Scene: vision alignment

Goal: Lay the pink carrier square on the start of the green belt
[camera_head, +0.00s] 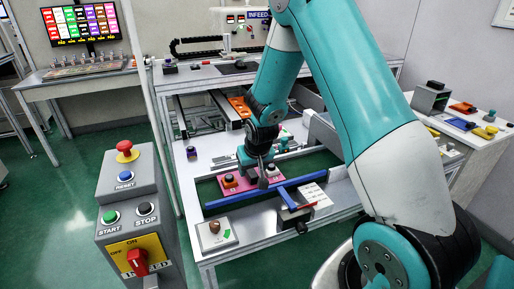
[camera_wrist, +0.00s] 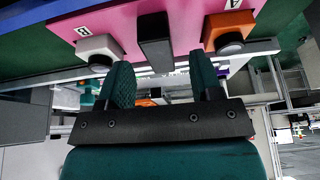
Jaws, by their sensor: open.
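The pink carrier square (camera_head: 245,184) appears to lie flat on the dark green belt (camera_head: 318,160) behind a blue rail. It bears an orange block and a pale block with dark round tops, marked A and B. In the wrist view the carrier (camera_wrist: 183,22) fills the top, with a black upright handle (camera_wrist: 155,42) at its middle. The green belt (camera_wrist: 28,52) shows on both sides of it. My gripper (camera_wrist: 162,72) is open, its fingers on either side of the handle's end. In the head view my gripper (camera_head: 258,172) is over the carrier and partly hides it.
Blue rails (camera_head: 262,192) run along the belt's front edge. A small dark device (camera_head: 294,215) and a white card (camera_head: 315,195) are at the front right. A control box (camera_head: 128,205) with buttons stands left. A side table (camera_head: 480,140) with coloured pieces stands right.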

